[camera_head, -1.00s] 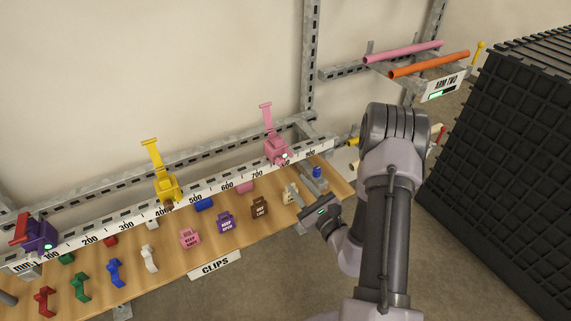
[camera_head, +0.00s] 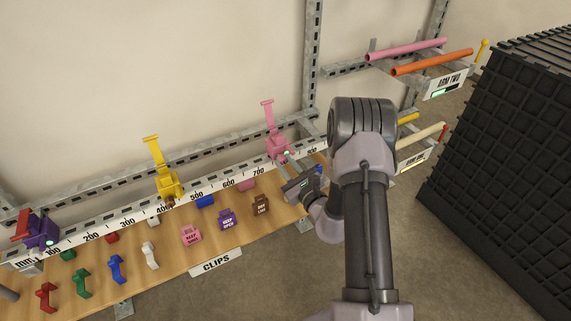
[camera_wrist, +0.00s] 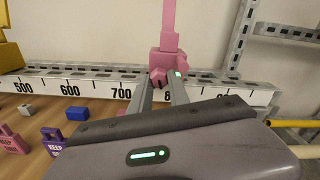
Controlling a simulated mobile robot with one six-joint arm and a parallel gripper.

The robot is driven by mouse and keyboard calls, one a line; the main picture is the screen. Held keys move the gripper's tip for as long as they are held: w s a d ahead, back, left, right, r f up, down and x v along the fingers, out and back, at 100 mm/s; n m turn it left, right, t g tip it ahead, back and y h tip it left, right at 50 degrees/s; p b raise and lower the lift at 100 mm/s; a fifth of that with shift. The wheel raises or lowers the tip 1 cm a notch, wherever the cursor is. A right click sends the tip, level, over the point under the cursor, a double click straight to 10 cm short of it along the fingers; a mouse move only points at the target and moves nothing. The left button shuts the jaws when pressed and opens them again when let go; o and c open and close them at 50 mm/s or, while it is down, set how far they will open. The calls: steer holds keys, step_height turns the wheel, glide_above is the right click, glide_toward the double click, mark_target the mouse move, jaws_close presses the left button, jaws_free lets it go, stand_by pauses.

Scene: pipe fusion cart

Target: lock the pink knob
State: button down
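The pink clamp (camera_head: 277,146) sits on the ruled rail near the 800 mark, its long pink lever (camera_head: 268,114) standing upright. In the wrist view the clamp (camera_wrist: 170,62) is straight ahead, with a small darker pink knob (camera_wrist: 158,77) low on its front and a green light beside it. My gripper (camera_head: 289,163) is just in front of the clamp. In the wrist view my gripper's two fingers (camera_wrist: 160,85) are apart, with the rail showing between them. The knob appears between or just beyond the fingertips; I cannot tell whether they touch it.
A yellow clamp (camera_head: 168,183) and a purple clamp with a red lever (camera_head: 41,232) stand further left on the rail (camera_head: 130,220). Clips and tags lie on the wooden shelf (camera_head: 190,260) below. A black gridded block (camera_head: 510,150) stands at right.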

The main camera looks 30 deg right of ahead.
steer(key=shift+m+p, duration=0.4)
steer(key=shift+m, duration=0.4)
steer(key=c, duration=1.5)
jaws_free()
steer(key=s, duration=1.7)
steer(key=shift+s+d, duration=0.2)
steer(key=shift+d, duration=0.05)
